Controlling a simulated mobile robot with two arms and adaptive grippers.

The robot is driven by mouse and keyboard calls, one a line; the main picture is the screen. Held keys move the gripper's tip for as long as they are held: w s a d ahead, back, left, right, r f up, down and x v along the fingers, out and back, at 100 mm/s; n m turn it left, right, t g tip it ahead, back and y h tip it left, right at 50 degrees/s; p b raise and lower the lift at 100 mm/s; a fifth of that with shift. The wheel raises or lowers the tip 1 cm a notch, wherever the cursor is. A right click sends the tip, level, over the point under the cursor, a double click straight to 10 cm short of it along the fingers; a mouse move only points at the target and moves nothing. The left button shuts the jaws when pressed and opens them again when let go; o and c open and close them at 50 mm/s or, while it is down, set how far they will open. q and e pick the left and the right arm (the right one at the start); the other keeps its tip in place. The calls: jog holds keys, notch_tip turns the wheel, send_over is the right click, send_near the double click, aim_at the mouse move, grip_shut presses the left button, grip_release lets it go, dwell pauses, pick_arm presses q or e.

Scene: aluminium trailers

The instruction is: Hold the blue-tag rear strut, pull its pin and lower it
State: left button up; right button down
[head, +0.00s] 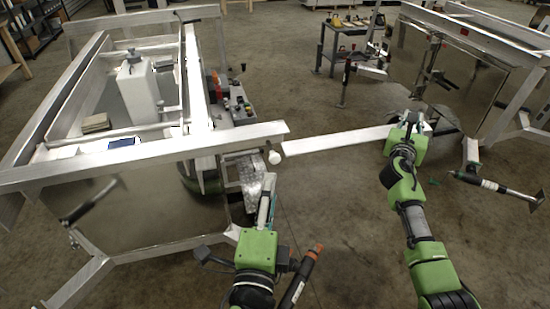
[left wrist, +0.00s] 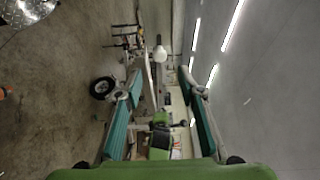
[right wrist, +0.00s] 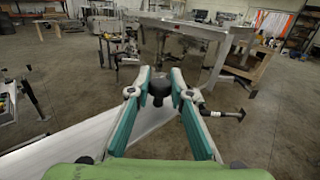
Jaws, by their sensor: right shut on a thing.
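A pale, flat strut (head: 340,139) sticks out almost level from near the left trailer's rear corner; its pale surface also crosses the right wrist view (right wrist: 85,143). I see no blue tag on it. My right gripper (head: 411,122) is at the strut's far end, shut on a dark knob (right wrist: 159,88) that shows between its fingers in the right wrist view.
The left trailer's frame rail (head: 150,154) ends close above my left gripper. A second trailer (head: 440,70) stands at the right, with a jack (head: 495,186) near its front. A small tool cart (head: 345,42) is at the back.

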aim_at(275, 161)
pick_arm(q)
jog(key=w, duration=1.1)
jog(key=shift+d, duration=0.25)
